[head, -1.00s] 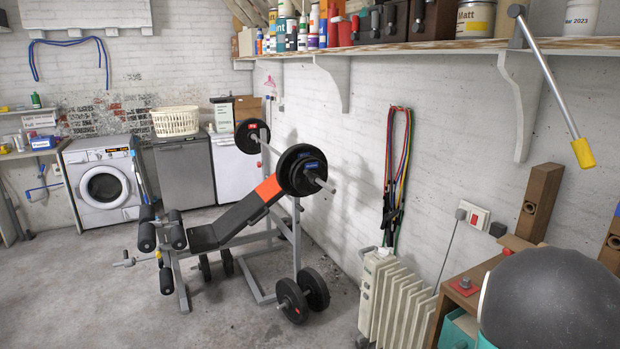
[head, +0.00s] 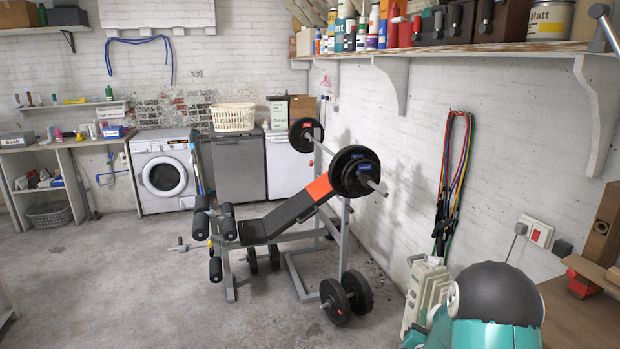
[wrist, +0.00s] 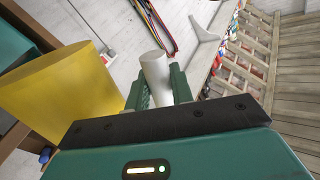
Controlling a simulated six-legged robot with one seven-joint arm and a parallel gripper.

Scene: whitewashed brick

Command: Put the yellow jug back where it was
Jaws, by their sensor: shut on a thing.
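The yellow jug (wrist: 60,95) shows large at the left of the wrist view, close beside my gripper and tilted in the picture. My gripper (wrist: 155,90) has its green fingers shut on a pale grey, rounded piece, which looks like the jug's handle. Where that piece joins the yellow body is hidden behind the finger and the dark gripper bar. Neither the jug nor my gripper shows in the head view.
A wooden surface (head: 575,315) with a red object (head: 582,284) lies at the lower right. A white radiator (head: 425,290) stands beside it. A weight bench (head: 285,215) stands mid-floor. A loaded shelf (head: 470,52) runs along the right wall. The floor at left is clear.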

